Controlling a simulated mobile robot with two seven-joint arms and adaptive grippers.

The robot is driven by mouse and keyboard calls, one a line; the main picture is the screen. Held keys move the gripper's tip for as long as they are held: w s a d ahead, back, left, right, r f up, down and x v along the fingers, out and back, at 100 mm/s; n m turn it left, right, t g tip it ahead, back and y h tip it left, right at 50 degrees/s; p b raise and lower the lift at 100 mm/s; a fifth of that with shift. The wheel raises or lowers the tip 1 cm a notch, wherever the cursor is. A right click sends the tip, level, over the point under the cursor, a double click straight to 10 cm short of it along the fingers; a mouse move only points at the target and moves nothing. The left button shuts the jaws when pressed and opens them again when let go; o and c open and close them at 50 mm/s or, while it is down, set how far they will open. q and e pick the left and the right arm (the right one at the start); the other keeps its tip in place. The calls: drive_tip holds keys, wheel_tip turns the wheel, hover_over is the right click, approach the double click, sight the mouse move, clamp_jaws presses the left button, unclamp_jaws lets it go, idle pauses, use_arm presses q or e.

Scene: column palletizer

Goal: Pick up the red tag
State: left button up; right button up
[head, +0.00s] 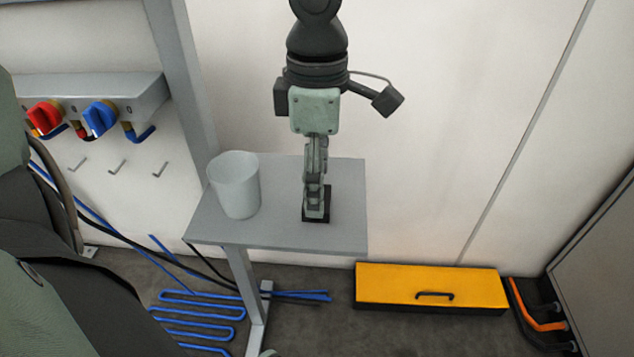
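I see no red tag in the head view. One gripper (315,205), which I take to be my left, hangs down from the top over the small grey table (345,235). Its fingers are seen edge-on, so I cannot tell whether they are open or shut, or whether they hold anything. The fingertips are in front of or at a small black square piece (327,214) on the table, and they hide part of it. My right gripper is not in view.
A white cup (236,187) stands on the table left of the gripper. A wall panel with red (44,117) and blue (99,117) switches and hooks below is at the left. A yellow box (432,284) lies on the floor. The table's right part is clear.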

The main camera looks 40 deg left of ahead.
use_arm(q)
drive_tip(key=c, duration=1.1)
drive_tip(key=shift+o, duration=0.2)
drive_tip(key=shift+r, duration=0.1)
